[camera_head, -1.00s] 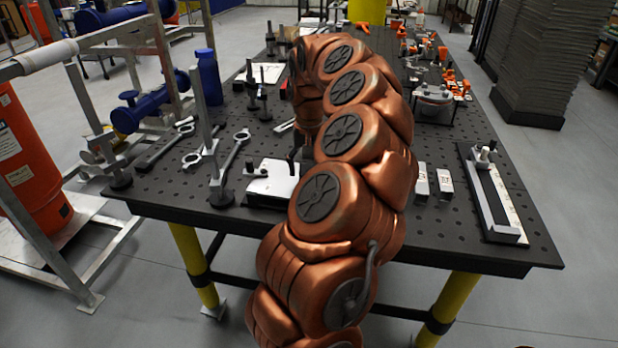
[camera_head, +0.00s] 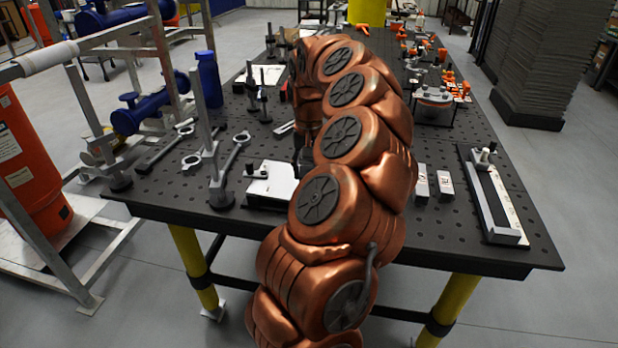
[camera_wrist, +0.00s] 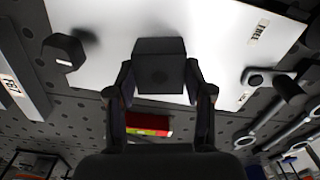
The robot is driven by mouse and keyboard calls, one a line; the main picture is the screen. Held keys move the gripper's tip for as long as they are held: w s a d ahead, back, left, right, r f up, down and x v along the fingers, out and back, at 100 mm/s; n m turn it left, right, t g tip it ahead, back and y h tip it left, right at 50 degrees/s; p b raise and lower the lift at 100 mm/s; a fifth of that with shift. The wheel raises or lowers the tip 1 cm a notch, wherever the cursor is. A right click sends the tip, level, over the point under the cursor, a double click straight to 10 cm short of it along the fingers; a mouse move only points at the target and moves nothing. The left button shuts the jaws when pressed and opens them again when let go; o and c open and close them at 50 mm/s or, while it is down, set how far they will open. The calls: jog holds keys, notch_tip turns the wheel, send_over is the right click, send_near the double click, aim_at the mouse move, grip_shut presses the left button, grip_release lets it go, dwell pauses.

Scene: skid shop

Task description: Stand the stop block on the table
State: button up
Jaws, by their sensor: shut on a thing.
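My gripper (camera_wrist: 160,82) is shut on a dark, square-faced block (camera_wrist: 159,63), which I take to be the stop block. In the head view the block is hidden, and my arm covers most of the gripper. The black perforated table (camera_head: 400,235) spreads beneath, with the pale plate (camera_head: 277,183) left of my arm.
A dark hexagonal knob (camera_wrist: 64,52) stands near the block. Two small pale blocks (camera_head: 445,183) and a long pale fixture (camera_head: 492,200) lie at the right. Bare table lies along the front right.

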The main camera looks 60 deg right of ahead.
jog(key=shift+r, duration=0.1)
jog(key=shift+r+p, duration=0.5)
jog(key=shift+r, duration=2.4)
